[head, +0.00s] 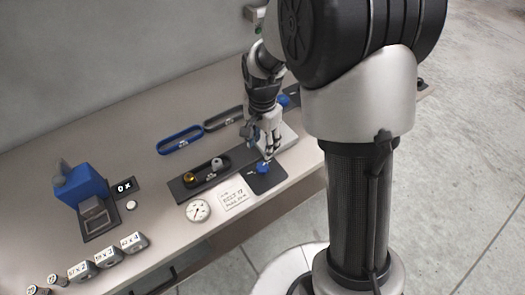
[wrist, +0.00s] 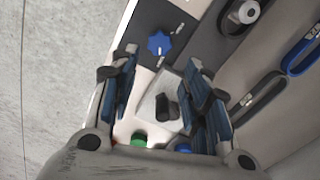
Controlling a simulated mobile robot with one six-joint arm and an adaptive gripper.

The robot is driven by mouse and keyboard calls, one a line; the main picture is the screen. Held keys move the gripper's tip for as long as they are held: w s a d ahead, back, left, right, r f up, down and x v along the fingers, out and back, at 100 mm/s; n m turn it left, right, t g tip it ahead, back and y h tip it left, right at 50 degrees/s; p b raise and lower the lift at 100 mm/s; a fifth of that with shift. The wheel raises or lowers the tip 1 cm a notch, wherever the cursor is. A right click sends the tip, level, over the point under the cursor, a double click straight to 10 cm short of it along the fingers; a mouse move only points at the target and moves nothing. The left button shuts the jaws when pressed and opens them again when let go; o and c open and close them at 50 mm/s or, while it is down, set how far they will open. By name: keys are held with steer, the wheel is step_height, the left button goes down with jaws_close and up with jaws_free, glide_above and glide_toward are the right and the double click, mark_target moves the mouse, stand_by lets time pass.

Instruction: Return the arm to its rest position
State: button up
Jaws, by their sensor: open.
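My gripper (head: 268,152) is open over the right part of the bench, its fingers pointing down close to a blue star-shaped knob (head: 263,168) on a dark plate. In the wrist view my gripper (wrist: 163,62) has its two fingers spread, with nothing held between them. The blue knob (wrist: 158,43) shows just beyond the fingertips, apart from them in that view. A pale plate with a black knob (wrist: 165,107) lies between the fingers. My arm's upper links and column cover part of the bench's right end in the head view.
The bench (head: 150,110) carries a blue weigher (head: 82,186), a dark tray (head: 183,190) with small weights, a blue oval ring (head: 180,139), a round dial (head: 198,210) and a printed card (head: 233,197). Several labelled blocks line the front left. Open floor (head: 470,150) lies right.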

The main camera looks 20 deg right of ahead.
steer(key=shift+r, duration=0.4)
steer(key=shift+r, duration=0.1)
steer(key=s+r+n+t, duration=0.3)
steer(key=s+r+n, duration=0.4)
steer(key=s+r, duration=0.75)
steer(key=s+r+n+t, duration=0.1)
steer(key=s+r+n, duration=0.1)
steer(key=s+n, duration=0.2)
steer(key=s, duration=0.3)
steer(key=shift+s+d+r+t, duration=0.15)
steer(key=shift+s+r+t, duration=0.1)
steer(key=shift+r+t, duration=0.1)
steer(key=shift+c, duration=1.2)
steer(key=shift+a, duration=0.2)
